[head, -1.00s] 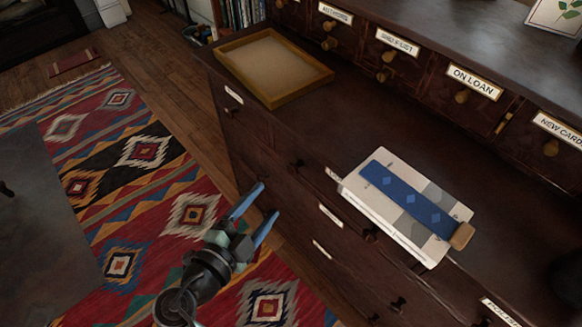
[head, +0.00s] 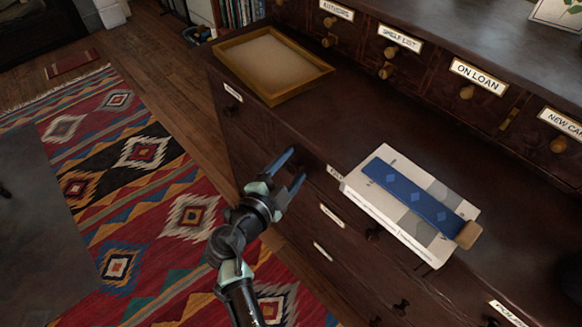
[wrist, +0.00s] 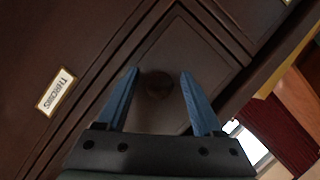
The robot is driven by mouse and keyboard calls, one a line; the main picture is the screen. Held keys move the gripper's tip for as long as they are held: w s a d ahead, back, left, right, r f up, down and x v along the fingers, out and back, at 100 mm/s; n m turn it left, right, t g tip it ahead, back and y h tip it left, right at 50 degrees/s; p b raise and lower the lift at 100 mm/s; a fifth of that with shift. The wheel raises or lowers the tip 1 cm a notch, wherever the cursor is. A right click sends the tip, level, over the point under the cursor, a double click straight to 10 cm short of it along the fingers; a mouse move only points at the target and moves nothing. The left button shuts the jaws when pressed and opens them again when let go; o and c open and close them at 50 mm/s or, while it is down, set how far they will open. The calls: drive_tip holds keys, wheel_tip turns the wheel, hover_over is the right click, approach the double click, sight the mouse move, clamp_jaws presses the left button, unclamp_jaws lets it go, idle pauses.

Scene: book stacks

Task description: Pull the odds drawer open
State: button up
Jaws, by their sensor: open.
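The dark wooden cabinet (head: 255,140) has several front drawers with small labels and round knobs. No label that I can read says odds. My gripper (head: 294,168) is open at the cabinet's upper front, left of the book. In the wrist view a dark round knob (wrist: 158,84) shows between the two blue fingers of my gripper (wrist: 159,72), with a gap on both sides. The drawer front (wrist: 185,50) behind it looks flush and shut. A label (wrist: 55,91) to the left seems to read "THROWS", but it is sideways and blurred.
An empty wooden tray (head: 270,65) sits at the far left end. Small labelled drawers (head: 478,72) line the back. Patterned rug (head: 150,200) and floor lie open in front.

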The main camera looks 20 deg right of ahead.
clamp_jaws()
idle(1.3)
